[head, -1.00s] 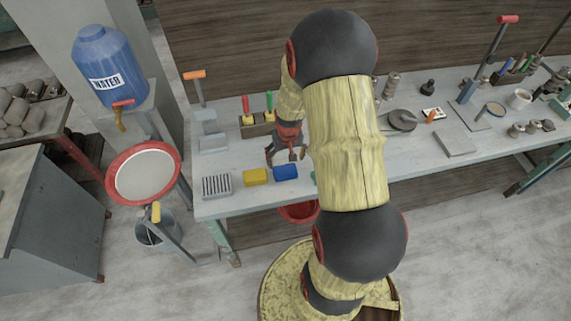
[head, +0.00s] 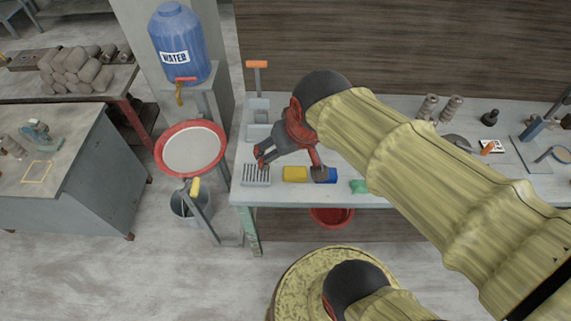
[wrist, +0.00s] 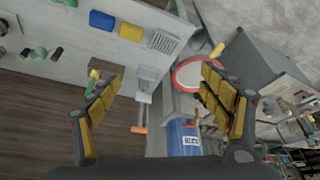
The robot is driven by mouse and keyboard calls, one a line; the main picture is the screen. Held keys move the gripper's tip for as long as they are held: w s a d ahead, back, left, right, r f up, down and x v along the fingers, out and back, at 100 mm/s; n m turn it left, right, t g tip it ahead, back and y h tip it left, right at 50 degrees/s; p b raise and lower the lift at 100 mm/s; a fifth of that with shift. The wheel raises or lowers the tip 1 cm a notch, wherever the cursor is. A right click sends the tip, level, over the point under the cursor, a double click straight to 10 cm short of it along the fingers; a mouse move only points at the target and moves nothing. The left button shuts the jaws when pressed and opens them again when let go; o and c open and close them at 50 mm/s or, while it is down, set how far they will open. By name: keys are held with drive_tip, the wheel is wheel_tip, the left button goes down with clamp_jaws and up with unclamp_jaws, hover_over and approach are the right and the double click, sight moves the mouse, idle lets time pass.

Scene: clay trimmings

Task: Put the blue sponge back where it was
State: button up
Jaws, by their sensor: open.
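The blue sponge (head: 331,175) lies near the front edge of the workbench (head: 300,192), right of a yellow sponge (head: 295,174). Part of it is hidden behind one of my fingers in the head view. My gripper (head: 289,163) is open and empty, above the bench between the ridged grey block and the blue sponge. In the wrist view the blue sponge (wrist: 101,21) shows whole at the top, beyond my open fingers (wrist: 162,95). A yellow outlined rectangle (head: 38,171) is marked on the grey cabinet top at the far left, with nothing inside it.
The ridged grey block (head: 256,175) sits left of the yellow sponge. A green item (head: 359,186) lies right of the blue one. A red-rimmed basin (head: 190,149) and blue water tank (head: 178,43) stand between bench and cabinet (head: 65,190). Open floor lies in front.

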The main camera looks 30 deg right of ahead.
drive_tip(key=s+a+r+n, duration=0.1)
drive_tip(key=s+a+r, duration=0.1)
drive_tip(key=s, duration=0.3)
drive_tip(key=shift+a+t+y, duration=0.3)
drive_tip(key=shift+a, duration=0.25)
drive_tip(key=shift+r, duration=0.1)
wheel_tip(320, 180, down, 12)
drive_tip(key=b, duration=1.1)
drive_tip(key=shift+r+b, duration=0.2)
drive_tip(key=shift+b, duration=0.15)
drive_tip(key=shift+w, duration=0.1)
